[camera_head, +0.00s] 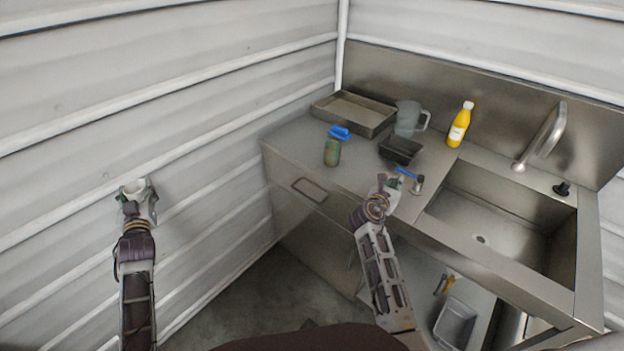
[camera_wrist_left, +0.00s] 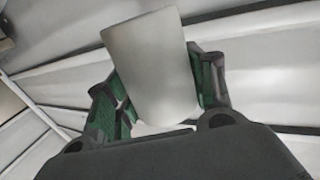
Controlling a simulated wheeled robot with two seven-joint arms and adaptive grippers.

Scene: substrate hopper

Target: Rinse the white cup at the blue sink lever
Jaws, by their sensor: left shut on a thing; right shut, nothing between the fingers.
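My left gripper (camera_head: 138,200) is shut on the white cup (camera_head: 136,186) and holds it upright in front of the wall at the left, well away from the sink. In the left wrist view the cup (camera_wrist_left: 152,65) stands between the two green-padded fingers (camera_wrist_left: 165,92). The blue lever (camera_head: 408,172) sits on a small metal fitting at the left edge of the steel sink basin (camera_head: 490,225). My right gripper (camera_head: 391,183) is shut and empty over the counter edge, close to the left of the lever; I cannot tell whether it touches it.
The counter (camera_head: 290,143) carries a metal tray (camera_head: 327,116), a blue item (camera_head: 340,133), a green can (camera_head: 332,152), a black container (camera_head: 401,149), a clear jug (camera_head: 407,118) and a yellow bottle (camera_head: 458,128).

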